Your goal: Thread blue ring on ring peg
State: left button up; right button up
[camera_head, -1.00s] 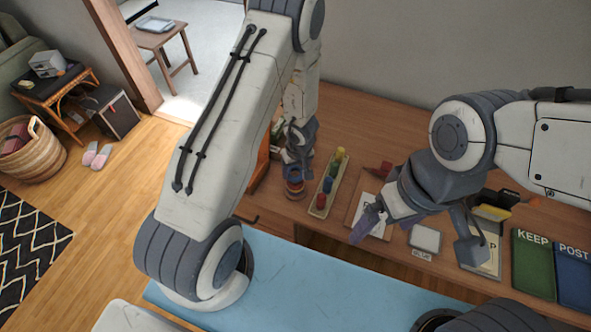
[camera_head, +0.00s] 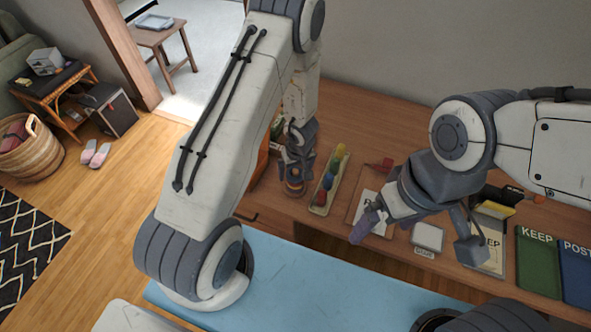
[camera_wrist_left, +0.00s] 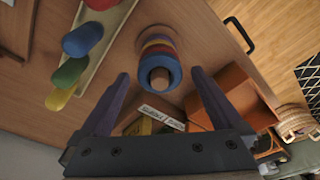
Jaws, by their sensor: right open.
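The ring peg (camera_wrist_left: 159,79) stands on the desk with a stack of coloured rings around it. The blue ring (camera_wrist_left: 160,64) is the ring nearest the left wrist camera, and the peg's tip shows through its hole. Yellow, red and other bands show beyond it. My left gripper (camera_wrist_left: 159,80) is open, its fingers apart on either side of the stack's top with visible gaps. In the head view my left gripper (camera_head: 296,170) hides most of the stack. My right gripper (camera_head: 415,235) is open and empty above the desk's front part.
A long tray (camera_head: 320,210) with red, blue, green and yellow pieces stands close right of the peg. An orange-brown box (camera_wrist_left: 232,95) is near the other side. KEEP (camera_head: 537,265) and POST (camera_head: 577,270) trays lie far right.

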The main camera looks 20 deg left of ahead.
pick_arm(q)
jog(key=shift+r, duration=0.1)
notch_tip(320, 180, up, 10)
jog(key=s+d+p, duration=0.1)
jog(key=p, duration=0.7)
jog(key=f+b, duration=0.2)
jog(key=f, duration=0.1)
jog(key=f+b, duration=0.3)
jog(key=f, duration=0.1)
jog(key=w+a+f+b, duration=0.1)
jog(key=f+b, duration=0.2)
jog(key=shift+f, duration=0.35)
jog(key=shift+r+p, duration=0.55)
jog(key=shift+r, duration=0.55)
jog(key=shift+r+p, duration=0.2)
jog(key=shift+p, duration=0.1)
jog(key=shift+f, duration=0.15)
